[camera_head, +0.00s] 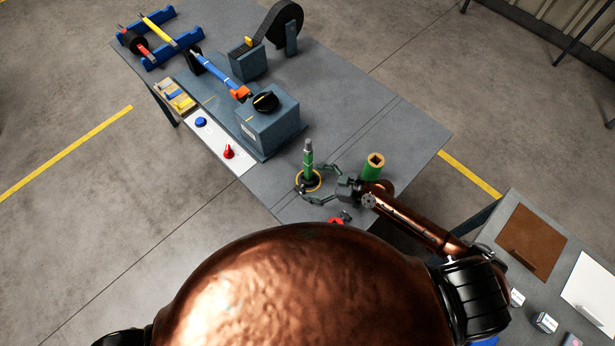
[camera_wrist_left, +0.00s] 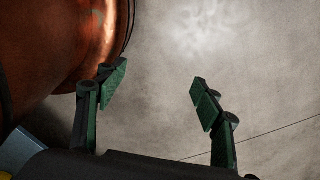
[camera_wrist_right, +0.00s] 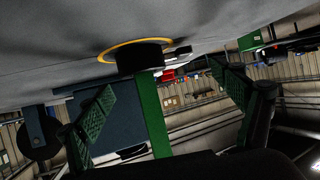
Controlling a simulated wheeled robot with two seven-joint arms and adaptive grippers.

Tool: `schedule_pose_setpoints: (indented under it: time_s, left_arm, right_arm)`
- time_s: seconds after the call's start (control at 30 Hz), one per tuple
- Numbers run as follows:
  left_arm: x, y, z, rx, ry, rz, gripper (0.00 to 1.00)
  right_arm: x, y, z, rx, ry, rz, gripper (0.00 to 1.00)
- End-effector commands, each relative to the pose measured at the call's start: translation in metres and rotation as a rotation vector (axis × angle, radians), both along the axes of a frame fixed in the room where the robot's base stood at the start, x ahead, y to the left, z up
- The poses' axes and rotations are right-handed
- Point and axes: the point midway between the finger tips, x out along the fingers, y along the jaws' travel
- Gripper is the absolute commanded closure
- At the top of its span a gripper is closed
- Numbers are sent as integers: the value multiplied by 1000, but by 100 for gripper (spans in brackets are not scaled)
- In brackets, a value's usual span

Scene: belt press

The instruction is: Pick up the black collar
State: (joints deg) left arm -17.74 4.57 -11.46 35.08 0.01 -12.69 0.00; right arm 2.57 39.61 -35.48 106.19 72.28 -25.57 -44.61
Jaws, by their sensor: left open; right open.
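A black collar (camera_head: 307,184) stands on a yellow ring on the table, around the foot of an upright green post (camera_head: 308,160) with a silver top. In the right wrist view the collar (camera_wrist_right: 141,58) sits against the table inside the ring, and the view is inverted. My right gripper (camera_head: 314,184) is open, with one finger on either side of the post and collar. I cannot tell whether a finger touches them. My left gripper (camera_wrist_left: 157,86) is open and empty beside my copper body, over bare floor.
A green cylinder with an orange top (camera_head: 374,166) stands just behind my right gripper. A blue-grey press block (camera_head: 270,132) with a black knob is left of the post. A white panel (camera_head: 215,137) holds blue and red controls. The table (camera_head: 350,100) is clear toward the back right.

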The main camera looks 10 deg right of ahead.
Motion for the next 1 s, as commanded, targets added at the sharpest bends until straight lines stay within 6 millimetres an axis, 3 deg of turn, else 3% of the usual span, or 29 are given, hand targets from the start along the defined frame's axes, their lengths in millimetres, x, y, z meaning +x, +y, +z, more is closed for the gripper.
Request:
schedule_pose_setpoints:
  time_s: [0.23, 0.4, 0.57, 1.0]
  left_arm:
    - [8, 0, 8, 0, -10, -2, 39]
    - [22, -1, 10, -1, -29, -5, 39]
    - [24, -1, 10, -1, -31, -6, 39]
    - [13, 0, 9, -1, -17, -3, 39]
  right_arm:
    - [21, 21, -18, 2, -1, -4, 13]
    - [23, 25, -23, -1, 0, -3, 13]
    - [23, 25, -23, -1, 0, -3, 13]
    - [23, 25, -23, -1, 0, -4, 43]
